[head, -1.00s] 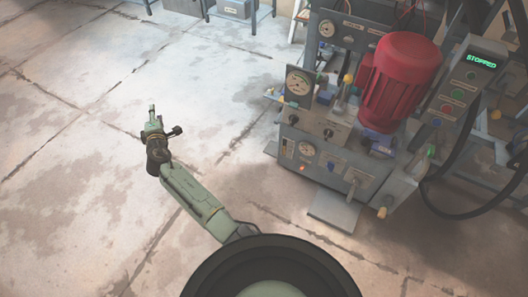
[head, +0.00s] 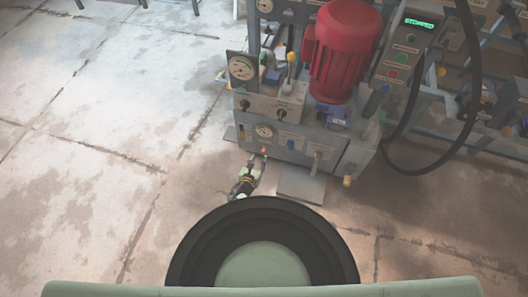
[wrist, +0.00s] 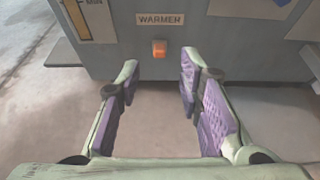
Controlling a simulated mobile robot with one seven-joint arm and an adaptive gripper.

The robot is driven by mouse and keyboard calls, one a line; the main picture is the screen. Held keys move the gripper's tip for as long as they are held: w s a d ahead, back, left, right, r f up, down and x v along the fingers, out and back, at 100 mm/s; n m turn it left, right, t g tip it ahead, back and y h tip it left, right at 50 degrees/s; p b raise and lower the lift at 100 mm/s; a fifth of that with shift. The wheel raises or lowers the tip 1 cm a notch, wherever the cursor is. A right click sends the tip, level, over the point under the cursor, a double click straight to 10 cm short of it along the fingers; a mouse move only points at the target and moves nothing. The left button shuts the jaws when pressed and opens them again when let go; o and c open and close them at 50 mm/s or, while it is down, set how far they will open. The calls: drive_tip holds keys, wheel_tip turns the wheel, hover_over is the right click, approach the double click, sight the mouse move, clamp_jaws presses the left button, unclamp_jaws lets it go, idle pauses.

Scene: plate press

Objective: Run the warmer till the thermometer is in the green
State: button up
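The warmer's orange rocker switch (wrist: 159,48) sits on the grey front panel under the WARMER label (wrist: 160,19). In the head view the switch is a small orange spot (head: 264,150) low on the machine. In the head view my gripper (head: 254,166) is just in front of the panel.
A larger dial (head: 242,68) stands at the machine's upper left. A red motor (head: 345,50) sits on top. The control box display (head: 420,23) reads STOPPED. A grey foot plate (head: 301,185) juts out at the front right. A black cable hangs at right. Floor at left is clear.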

sight(262, 151)
drive_tip(key=shift+b+x, duration=2.6)
drive_tip(key=shift+x, duration=1.4)
drive_tip(key=shift+c, duration=0.5)
clamp_jaws()
